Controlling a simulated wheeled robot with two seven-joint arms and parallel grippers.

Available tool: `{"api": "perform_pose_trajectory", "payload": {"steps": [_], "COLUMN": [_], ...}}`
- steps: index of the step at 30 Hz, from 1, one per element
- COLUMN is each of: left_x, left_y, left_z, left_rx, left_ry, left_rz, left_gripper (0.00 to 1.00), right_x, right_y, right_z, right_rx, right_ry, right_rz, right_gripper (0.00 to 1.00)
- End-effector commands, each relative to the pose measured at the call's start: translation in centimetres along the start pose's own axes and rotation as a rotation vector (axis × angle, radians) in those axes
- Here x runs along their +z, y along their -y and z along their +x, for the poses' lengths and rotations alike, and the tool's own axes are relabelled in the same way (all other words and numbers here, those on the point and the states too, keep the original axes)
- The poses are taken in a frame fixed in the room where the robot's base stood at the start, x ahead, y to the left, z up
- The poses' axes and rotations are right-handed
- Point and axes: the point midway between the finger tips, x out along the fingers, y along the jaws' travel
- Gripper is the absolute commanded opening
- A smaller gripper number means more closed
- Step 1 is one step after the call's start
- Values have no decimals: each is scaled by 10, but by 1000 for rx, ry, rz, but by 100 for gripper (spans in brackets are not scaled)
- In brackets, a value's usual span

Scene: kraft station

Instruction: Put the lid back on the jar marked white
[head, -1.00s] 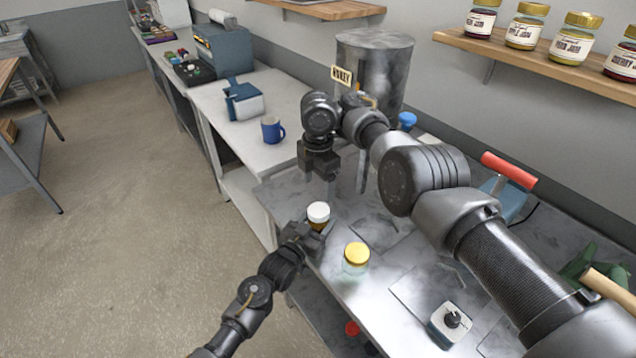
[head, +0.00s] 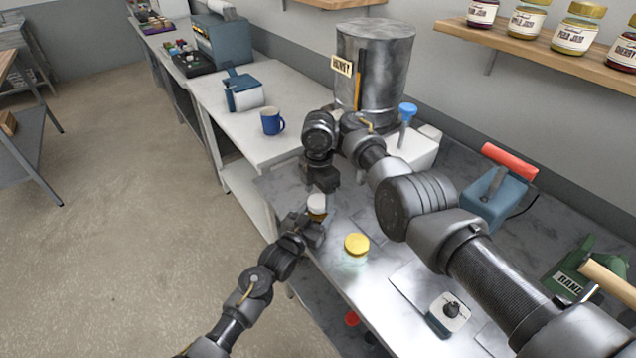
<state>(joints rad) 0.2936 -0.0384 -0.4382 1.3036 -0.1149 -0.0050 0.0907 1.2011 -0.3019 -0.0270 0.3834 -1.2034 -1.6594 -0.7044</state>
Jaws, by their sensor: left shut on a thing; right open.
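A small jar with a white lid (head: 316,203) is near the left edge of the metal bench. The lid sits on top of the jar, whose body is mostly hidden and whose marking I cannot read. My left gripper (head: 318,224) is shut around the jar's body from the near side. My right gripper (head: 321,193) is open, pointing down at the lid from above and behind it; its fingertips are partly hidden, and I cannot tell if they touch the lid. A second jar, clear with a gold lid (head: 356,244), stands upright to the right.
A metal honey tank (head: 375,70) stands at the back. A blue mug (head: 272,121) is on the pale table. A small white-and-dark box with a black knob (head: 449,314), a red-handled blue tool (head: 495,198) and a green item (head: 572,280) lie to the right. Shelf jars (head: 527,20) are above.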

Motion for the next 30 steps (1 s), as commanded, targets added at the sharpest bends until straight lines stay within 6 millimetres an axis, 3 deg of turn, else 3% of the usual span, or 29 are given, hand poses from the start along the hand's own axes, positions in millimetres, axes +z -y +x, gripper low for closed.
{"api": "perform_pose_trajectory", "payload": {"steps": [5,14,25,30], "left_x": [-1,-1,-1,-1], "left_y": [0,0,0,0], "left_z": [0,0,0,0], "left_rx": [0,0,0,0], "left_ry": [-2,-3,-2,-3], "left_rz": [0,0,0,0], "left_gripper": [0,0,0,0], "right_x": [0,0,0,0], "right_y": [0,0,0,0], "right_z": [11,13,13,13], "right_rx": [1,2,2,2], "right_ry": [1,0,1,0], "right_rz": [-1,0,0,107], "right_gripper": [70,70,25,25]}}
